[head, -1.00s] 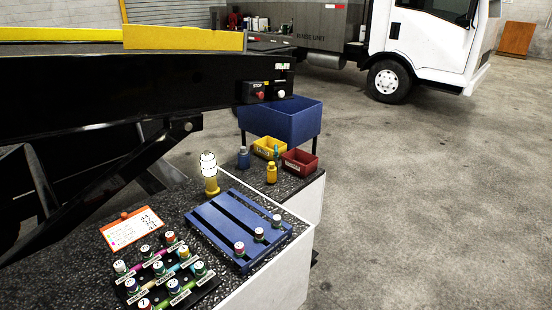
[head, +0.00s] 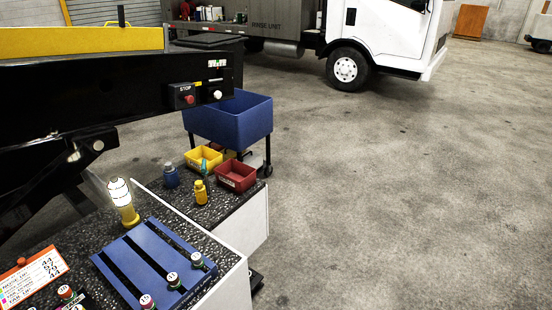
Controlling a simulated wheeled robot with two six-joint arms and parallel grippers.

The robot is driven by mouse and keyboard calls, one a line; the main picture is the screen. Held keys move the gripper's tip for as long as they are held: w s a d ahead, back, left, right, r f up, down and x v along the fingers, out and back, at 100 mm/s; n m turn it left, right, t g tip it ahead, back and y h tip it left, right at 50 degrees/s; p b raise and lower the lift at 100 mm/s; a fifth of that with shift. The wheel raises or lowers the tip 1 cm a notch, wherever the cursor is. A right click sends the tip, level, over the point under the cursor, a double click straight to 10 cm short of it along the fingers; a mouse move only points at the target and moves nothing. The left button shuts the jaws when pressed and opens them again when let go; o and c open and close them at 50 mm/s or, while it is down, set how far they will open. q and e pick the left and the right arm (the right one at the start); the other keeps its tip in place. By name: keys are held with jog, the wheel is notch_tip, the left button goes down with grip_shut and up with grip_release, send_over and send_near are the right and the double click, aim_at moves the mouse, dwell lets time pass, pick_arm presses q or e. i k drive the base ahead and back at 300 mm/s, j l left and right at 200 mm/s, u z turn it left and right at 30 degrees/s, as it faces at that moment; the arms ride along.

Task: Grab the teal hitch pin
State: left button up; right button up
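A small, slim teal thing (head: 204,168), which looks like the teal hitch pin, shows at the yellow bin (head: 194,161) on the far part of the dark speckled counter. It is too small to tell whether it stands in the bin or just in front of it. A yellow bottle (head: 201,194) stands just in front of it, and a red bin (head: 236,178) is to its right. Neither of my grippers is in view.
A blue bottle (head: 171,177) stands left of the bins. A lit lamp (head: 120,193) and a blue slatted pallet (head: 134,278) with several capped containers are nearer. A blue wheeled tub (head: 228,120) stands behind. The black loader fills the left; floor at right is clear.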

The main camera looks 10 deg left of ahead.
aim_at(206, 179)
jog(key=i+l+z, duration=0.3)
jog(key=i, duration=0.5)
jog(key=i+l+z, duration=0.1)
jog(key=i+z, duration=0.2)
jog(key=i, duration=0.5)
jog(key=i+j+u, duration=0.1)
jog(key=i+u, duration=0.35)
jog(key=i+l+u, duration=0.15)
jog(key=i+u, duration=0.3)
jog(key=i, duration=0.2)
jog(key=i+l+u, duration=0.25)
jog(key=i+u, duration=0.45)
jog(key=u, duration=0.2)
jog(key=i+l+u, duration=0.15)
jog(key=u, duration=0.3)
jog(key=i+l+u, duration=0.2)
jog(key=u, duration=0.25)
jog(key=i+l+u, duration=0.25)
jog(key=u, duration=0.2)
